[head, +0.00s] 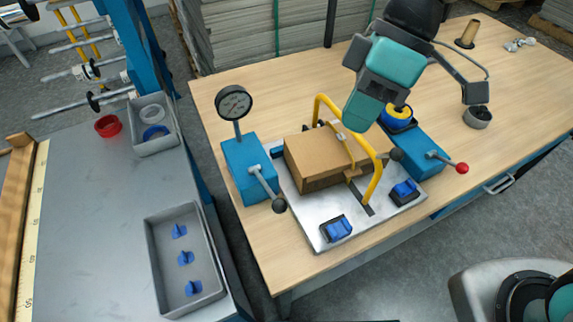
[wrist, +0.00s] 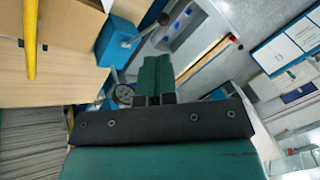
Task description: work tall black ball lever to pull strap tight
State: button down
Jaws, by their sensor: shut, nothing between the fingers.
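A cardboard box (head: 318,160) sits on a metal plate (head: 325,225) on the wooden table, with a strap and buckle (head: 353,173) across it. A yellow hoop (head: 374,178) arches over it. A lever with a black ball (head: 279,206) sticks out from the blue gauge housing (head: 246,165) on the left. Another black ball (head: 396,155) shows right of the hoop; its stem is unclear. My gripper (head: 360,122) is above the box's right back side, apart from both balls. In the wrist view its fingers (wrist: 157,75) are together and empty; the left lever's black ball (wrist: 163,18) shows beyond.
A round gauge (head: 234,103) stands on the left housing. A blue unit (head: 415,158) on the right has a red ball lever (head: 462,168). Two blue clamps (head: 336,229) sit on the plate's front. A grey tray (head: 185,260) stands on the left bench. The table's front right is clear.

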aim_at(282, 199)
jog(key=w+a+f+n+g+p, duration=0.2)
jog(key=w+a+n+p, duration=0.2)
jog(key=n, duration=0.3)
jog(key=shift+w+a+f+g+h, duration=0.2)
jog(key=shift+w+a+g+h, duration=0.15)
jog(key=shift+a, duration=0.25)
jog(key=shift+s+f, duration=0.1)
jog(key=shift+s, duration=0.05)
jog(key=p+x, duration=0.4)
jog(key=x, duration=0.9)
jog(key=shift+s+a+f, duration=0.25)
jog(key=shift+s, duration=0.05)
